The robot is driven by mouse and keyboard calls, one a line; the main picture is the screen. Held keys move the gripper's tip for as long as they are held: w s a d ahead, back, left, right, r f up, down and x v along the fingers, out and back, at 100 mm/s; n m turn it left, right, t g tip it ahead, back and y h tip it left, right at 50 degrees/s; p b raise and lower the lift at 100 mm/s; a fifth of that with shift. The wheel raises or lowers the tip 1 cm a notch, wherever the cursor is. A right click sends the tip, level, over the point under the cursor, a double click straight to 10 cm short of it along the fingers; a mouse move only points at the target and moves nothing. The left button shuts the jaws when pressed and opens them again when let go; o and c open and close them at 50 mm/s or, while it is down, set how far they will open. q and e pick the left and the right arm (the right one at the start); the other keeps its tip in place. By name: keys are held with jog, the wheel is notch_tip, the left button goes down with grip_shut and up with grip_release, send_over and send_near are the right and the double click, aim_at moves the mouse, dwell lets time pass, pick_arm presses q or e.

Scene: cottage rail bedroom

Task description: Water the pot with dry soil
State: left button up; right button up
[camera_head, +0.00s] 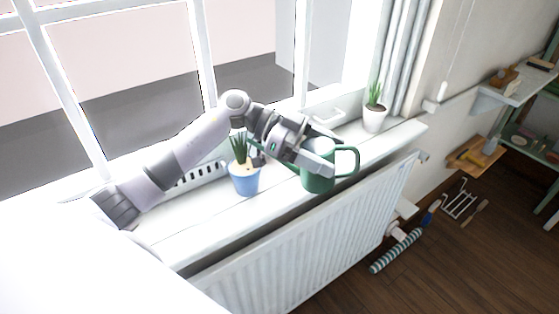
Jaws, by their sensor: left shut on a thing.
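A green watering can (318,181) is in my left gripper (312,160), at the windowsill's front edge above the radiator. A blue pot (245,180) with a spiky green plant and light tan soil stands on the sill just left of the can. A white pot (374,117) with a similar plant stands farther right on the sill; its soil is hard to see. My right gripper is not in view.
The white windowsill (208,215) runs along the window, with a white radiator (310,245) below it. Shelves (515,88) stand at the right. A striped roll (396,250) and small tools lie near the wooden floor.

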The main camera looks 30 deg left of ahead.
pick_arm(q)
jog(key=shift+r+t+h+p, duration=0.35)
jog(key=shift+r+h, duration=0.65)
jog(key=shift+r, duration=0.4)
dwell(1.1)
jog(key=shift+s+a+r+m+t+h, duration=0.1)
jog(key=shift+a+r+m+t+h, duration=0.05)
jog(key=shift+r+h, duration=0.45)
jog(key=shift+s+a+r+m+t+h, duration=0.15)
jog(key=shift+r+h, duration=0.25)
jog(key=shift+r, duration=0.35)
dwell(4.2)
